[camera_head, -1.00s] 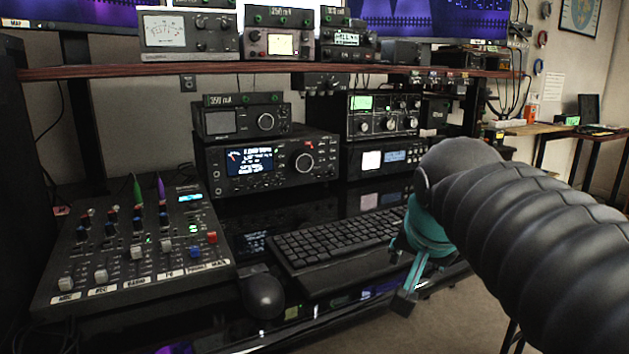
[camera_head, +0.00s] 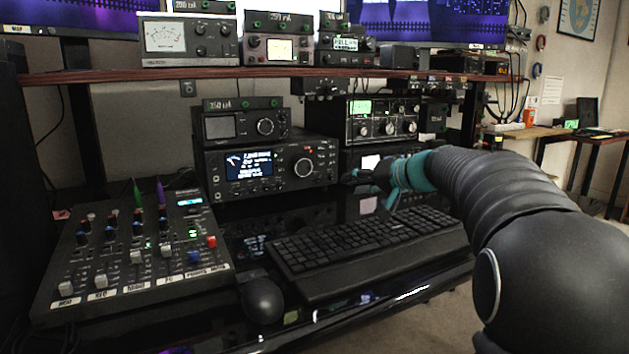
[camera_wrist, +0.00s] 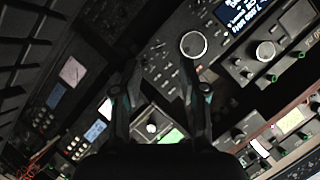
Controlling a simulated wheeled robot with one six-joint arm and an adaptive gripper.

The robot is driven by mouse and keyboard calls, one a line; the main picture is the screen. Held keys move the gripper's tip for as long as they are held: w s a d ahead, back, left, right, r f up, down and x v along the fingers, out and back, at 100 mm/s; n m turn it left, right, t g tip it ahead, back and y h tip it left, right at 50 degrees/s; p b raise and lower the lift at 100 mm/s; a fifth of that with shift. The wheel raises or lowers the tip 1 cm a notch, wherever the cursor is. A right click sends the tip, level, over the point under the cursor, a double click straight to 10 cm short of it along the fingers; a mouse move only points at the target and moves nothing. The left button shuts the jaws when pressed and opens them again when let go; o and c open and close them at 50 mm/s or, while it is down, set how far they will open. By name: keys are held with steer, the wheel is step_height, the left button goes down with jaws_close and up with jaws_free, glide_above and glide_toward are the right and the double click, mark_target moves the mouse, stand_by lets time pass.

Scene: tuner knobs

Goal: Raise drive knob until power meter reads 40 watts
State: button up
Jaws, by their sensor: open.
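The black transceiver (camera_head: 235,182) with a lit screen and a large round knob (camera_head: 304,168) stands on the desk under the shelf. Its big knob also shows in the wrist view (camera_wrist: 193,44), just beyond my fingers. Which control is the drive knob I cannot tell. A meter box with a pale analog dial (camera_head: 165,37) stands on the shelf at the left; its reading is too small to make out. My gripper (camera_head: 352,180) is open and empty, to the right of the transceiver's front. In the wrist view its two fingers (camera_wrist: 160,80) are spread apart, touching nothing visible.
A keyboard (camera_head: 365,250) lies below my arm, with a mouse (camera_head: 262,299) and a mixer (camera_head: 135,250) to the left. A tuner with a green display (camera_head: 384,120) stands right of the transceiver. The shelf edge (camera_head: 260,72) runs above.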

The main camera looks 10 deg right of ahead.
mark_target(320, 180)
steer(key=w+d, duration=0.1)
steer(key=w+d+t, duration=0.1)
steer(key=shift+w+r, duration=0.15)
steer(key=shift+w, duration=0.45)
steer(key=p+x, duration=0.1)
steer(key=x, duration=0.5)
steer(key=p+x, duration=0.1)
steer(key=x, duration=0.6)
steer(key=shift+w+a+r, duration=0.15)
steer(key=shift+a, duration=0.2)
jaws_close()
